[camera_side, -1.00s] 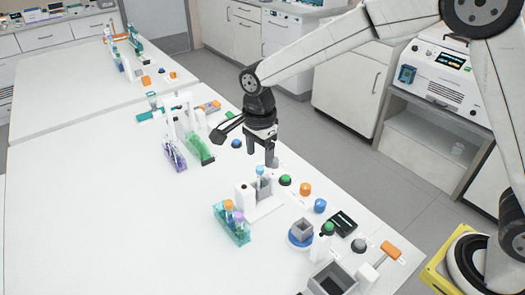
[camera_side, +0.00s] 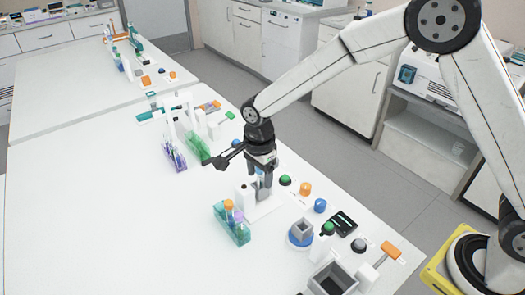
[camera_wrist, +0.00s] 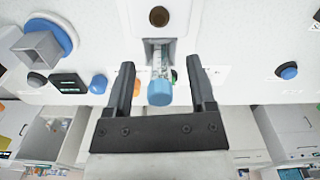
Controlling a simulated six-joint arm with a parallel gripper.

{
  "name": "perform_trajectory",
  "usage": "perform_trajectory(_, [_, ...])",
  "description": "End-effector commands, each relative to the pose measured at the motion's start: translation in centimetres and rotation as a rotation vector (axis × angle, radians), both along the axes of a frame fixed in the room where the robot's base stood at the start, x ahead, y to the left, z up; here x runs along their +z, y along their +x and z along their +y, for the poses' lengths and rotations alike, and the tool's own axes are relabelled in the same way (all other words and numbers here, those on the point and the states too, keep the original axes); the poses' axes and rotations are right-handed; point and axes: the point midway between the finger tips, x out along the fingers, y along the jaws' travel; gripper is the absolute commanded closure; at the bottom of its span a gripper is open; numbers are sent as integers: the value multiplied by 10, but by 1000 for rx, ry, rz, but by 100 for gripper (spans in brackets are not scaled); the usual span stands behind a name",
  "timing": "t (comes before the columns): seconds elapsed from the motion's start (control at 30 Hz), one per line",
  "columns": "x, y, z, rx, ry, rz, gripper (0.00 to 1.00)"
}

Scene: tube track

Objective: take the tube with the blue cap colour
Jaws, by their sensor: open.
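The tube with the blue cap (camera_wrist: 160,93) stands in a small grey holder (camera_wrist: 160,47) on a white base. In the side view the holder's white base plate (camera_side: 266,208) shows, while the tube is mostly hidden by the fingers. My gripper (camera_wrist: 160,66) is open, with one finger on each side of the tube and visible gaps between fingers and cap. In the side view my gripper (camera_side: 261,192) is low over the holder.
A teal rack (camera_side: 233,232) with an orange-capped tube stands to the front left. A purple rack (camera_side: 174,156) and a green rack (camera_side: 197,146) are farther back. Coloured buttons and a grey square bin (camera_side: 332,279) line the right edge. The table's left side is clear.

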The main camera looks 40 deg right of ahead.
Motion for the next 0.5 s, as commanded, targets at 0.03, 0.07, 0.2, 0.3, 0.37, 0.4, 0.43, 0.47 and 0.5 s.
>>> perform_trajectory(0.03, [-1,0,0,0,0,0,29])
perform_trajectory(0.07, [-2,0,0,0,0,0,29])
perform_trajectory(0.2, [-1,0,0,0,0,0,29])
perform_trajectory(0.3, [-1,0,0,0,0,0,29])
perform_trajectory(0.37, [-1,0,0,0,0,0,29])
perform_trajectory(0.4, [-1,0,0,0,0,0,29])
perform_trajectory(0.43, [-1,0,0,0,0,0,29])
perform_trajectory(0.47, [-1,0,0,0,0,-1,29])
perform_trajectory(0.5, [-1,0,0,0,0,-1,29])
